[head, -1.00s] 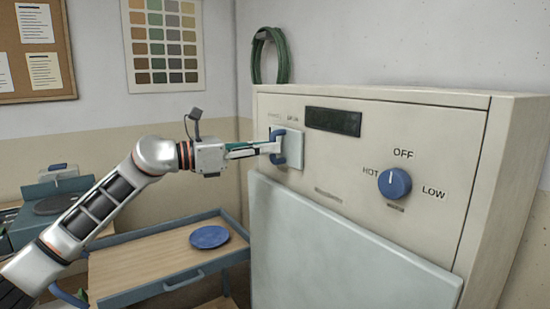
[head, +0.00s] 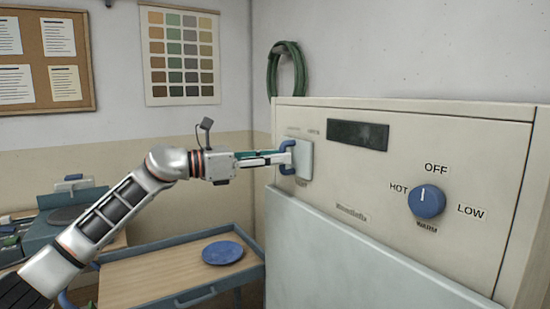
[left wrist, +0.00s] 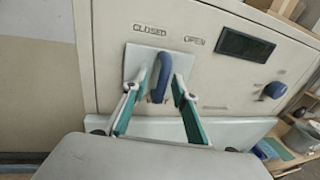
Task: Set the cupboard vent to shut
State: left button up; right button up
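The cupboard vent is a pale sliding plate (head: 306,159) with an upright blue handle (head: 287,158) on the cupboard front. In the left wrist view, the plate (left wrist: 133,66) sits below the printed words CLOSED and OPEN, mostly under CLOSED. The blue handle (left wrist: 161,76) stands between the fingers of my left gripper (left wrist: 160,88), with a small gap seen on each side. My left gripper (head: 285,157) also shows at the handle in the head view, its fingertips partly hidden there. My right gripper is not in view.
A blue dial (head: 427,201) with heat labels and a dark display (head: 358,135) are right of the vent. A large pale panel (head: 345,255) lies below. A blue-edged cart (head: 150,281) with a blue plate (head: 222,252) stands left. A green hose coil (head: 273,75) hangs above.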

pick_arm(q)
jog(key=v, duration=1.2)
jog(key=s+d+f+n+t+h, duration=0.1)
jog(key=d+f+n+t, duration=0.1)
jog(key=f+n, duration=0.5)
jog(key=s+d+f+n+t+h, duration=0.1)
jog(key=d+f+n+t, duration=0.2)
jog(key=f, duration=0.6)
jog(key=s+a+f+n+t+y+p, duration=0.1)
jog(key=s+a+f+n+t+y, duration=0.2)
jog(key=f+n, duration=0.6)
jog(key=s+f+n+t+y, duration=0.2)
jog(key=f+n+y, duration=0.2)
jog(key=f+n, duration=0.5)
jog(key=s+a+f+n+g+y, duration=0.2)
jog(key=s+f+n, duration=0.3)
jog(key=s+f, duration=0.4)
jog(key=s+a+f+n+g+y, duration=0.2)
jog(key=s+f+n+y, duration=0.2)
jog(key=s+f, duration=0.6)
jog(key=s+a+f+n+g+y, duration=0.2)
jog(key=s+f+n+g, duration=0.1)
jog(key=s+f+n, duration=0.4)
notch_tip(320, 180, down, 4)
jog(key=s, duration=0.2)
jog(key=shift+s+a+n+y+p, duration=0.15)
jog(key=shift+s+n+y+p, duration=0.15)
jog(key=shift+n+y+p, duration=0.1)
